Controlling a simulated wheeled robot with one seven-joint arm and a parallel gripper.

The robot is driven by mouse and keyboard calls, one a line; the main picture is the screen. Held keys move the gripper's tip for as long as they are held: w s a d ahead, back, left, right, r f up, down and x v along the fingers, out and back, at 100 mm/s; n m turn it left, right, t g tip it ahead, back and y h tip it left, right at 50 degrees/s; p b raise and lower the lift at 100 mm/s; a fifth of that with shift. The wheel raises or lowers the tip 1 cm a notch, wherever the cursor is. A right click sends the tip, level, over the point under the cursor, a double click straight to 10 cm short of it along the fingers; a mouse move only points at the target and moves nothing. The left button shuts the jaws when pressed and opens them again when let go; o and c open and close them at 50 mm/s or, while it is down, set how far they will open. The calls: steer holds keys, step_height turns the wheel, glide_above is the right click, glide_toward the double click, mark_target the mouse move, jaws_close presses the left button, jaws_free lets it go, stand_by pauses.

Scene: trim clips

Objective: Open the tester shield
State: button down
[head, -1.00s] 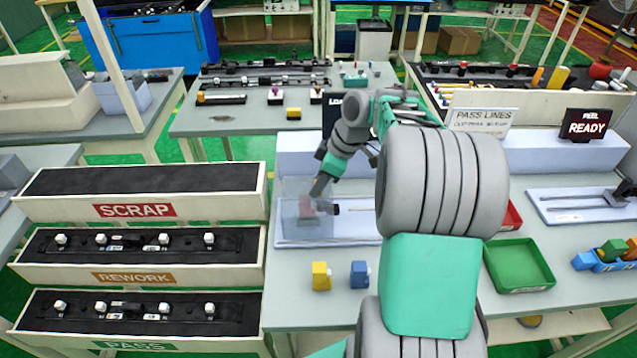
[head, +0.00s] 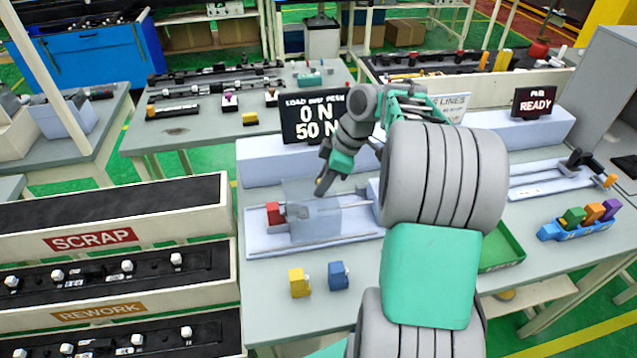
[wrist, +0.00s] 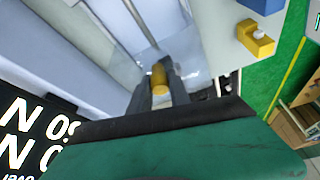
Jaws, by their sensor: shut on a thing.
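The tester shield (head: 316,222) is a clear box-like cover on the pale tester base (head: 262,245), left of my arm in the head view. Its clear panel (wrist: 125,30) also shows in the wrist view. A red block (head: 274,214) stands just left of the shield, outside it. My gripper (head: 321,186) is at the shield's top edge. In the wrist view my gripper (wrist: 160,90) has its dark fingers shut on a yellow knob (wrist: 160,76). The knob is mostly hidden by the fingers in the head view.
A display (head: 314,118) reading 0 N and 50 N stands behind the tester. A yellow block (head: 299,283) and a blue block (head: 339,275) sit on the table in front. SCRAP and REWORK racks (head: 95,238) stand left. A green tray (head: 503,249) is right of my arm.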

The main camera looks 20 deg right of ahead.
mark_target(329, 191)
steer(key=shift+s+d, duration=0.15)
steer(key=shift+d, duration=0.65)
steer(key=shift+s+d, duration=0.15)
steer(key=shift+d, duration=0.65)
steer(key=c, duration=1.2)
jaws_free()
steer(key=p+v, duration=0.1)
steer(key=v, duration=0.6)
steer(key=shift+d+r, duration=0.15)
steer(key=shift+r, duration=0.2)
steer(key=shift+s, duration=0.1)
